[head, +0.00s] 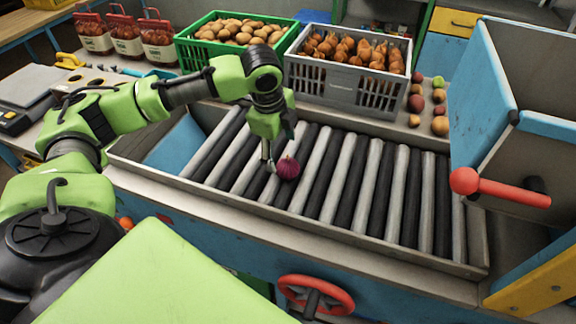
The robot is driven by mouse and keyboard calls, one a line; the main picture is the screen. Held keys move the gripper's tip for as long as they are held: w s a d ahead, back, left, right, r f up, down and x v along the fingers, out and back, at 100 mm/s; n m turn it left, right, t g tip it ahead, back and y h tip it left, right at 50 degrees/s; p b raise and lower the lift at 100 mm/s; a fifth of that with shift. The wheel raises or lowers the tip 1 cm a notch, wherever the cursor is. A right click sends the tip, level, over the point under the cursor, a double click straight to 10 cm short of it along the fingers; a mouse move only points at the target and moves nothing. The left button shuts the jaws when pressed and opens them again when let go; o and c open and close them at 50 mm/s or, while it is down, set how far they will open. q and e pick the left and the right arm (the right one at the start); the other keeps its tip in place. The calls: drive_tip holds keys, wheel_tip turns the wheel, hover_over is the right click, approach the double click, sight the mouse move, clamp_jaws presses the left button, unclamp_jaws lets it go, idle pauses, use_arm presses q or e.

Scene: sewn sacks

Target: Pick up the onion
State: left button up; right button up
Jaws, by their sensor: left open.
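A dark red-purple onion (288,168) lies on the black and grey roller bed (345,185). My left gripper (271,163) points down over the rollers, right beside the onion on its left side. It is open; one finger shows to the left of the onion, and the other is hard to make out. I cannot tell whether the gripper touches the onion. My right gripper does not show.
A green crate (190,55) of potatoes and a grey crate (330,88) of brown onions stand behind the rollers. Loose fruit lies at the back right. A blue panel with a red handle (500,187) stands at the right. The rollers right of the onion are clear.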

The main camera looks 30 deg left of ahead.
sight(286, 162)
use_arm(q)
drive_tip(key=shift+w+f, duration=0.15)
drive_tip(key=shift+f, duration=0.5)
drive_tip(key=shift+w+f, duration=0.2)
drive_tip(key=shift+f, duration=0.15)
drive_tip(key=shift+w+f, duration=0.1)
drive_tip(key=shift+f, duration=0.2)
drive_tip(key=f, duration=0.2)
drive_tip(key=d+f+p, duration=0.1)
drive_tip(key=f, duration=0.1)
drive_tip(key=shift+w+p, duration=0.2)
drive_tip(key=shift+p, duration=0.1)
drive_tip(key=shift+w+a+f, duration=0.1)
drive_tip(key=shift+f, duration=0.35)
drive_tip(key=c, duration=1.3)
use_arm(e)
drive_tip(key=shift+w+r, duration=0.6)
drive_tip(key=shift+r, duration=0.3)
